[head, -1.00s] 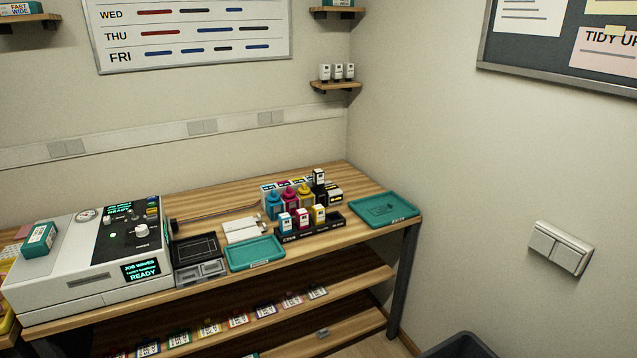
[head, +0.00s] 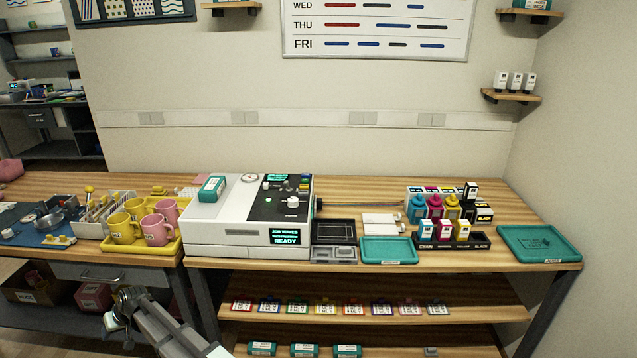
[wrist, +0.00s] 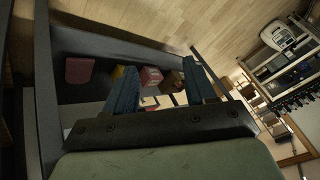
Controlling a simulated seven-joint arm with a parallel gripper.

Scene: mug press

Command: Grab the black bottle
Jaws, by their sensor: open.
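A row of ink bottles stands at the right of the workbench in the head view: cyan (head: 415,209), magenta (head: 434,206) and yellow (head: 452,208). A black item with a white label (head: 483,211), which looks like the black bottle, is at the right end of that row. My gripper (wrist: 161,66) is open and empty in the wrist view, far from the bottles.
Small cartridges sit in a black holder (head: 452,243) before the bottles. A teal tray (head: 538,243) is to their right, another teal tray (head: 389,250) to their left. A white press (head: 245,215) and pink and yellow mugs (head: 155,230) stand further left. Floor (wrist: 215,25) shows below the wrist.

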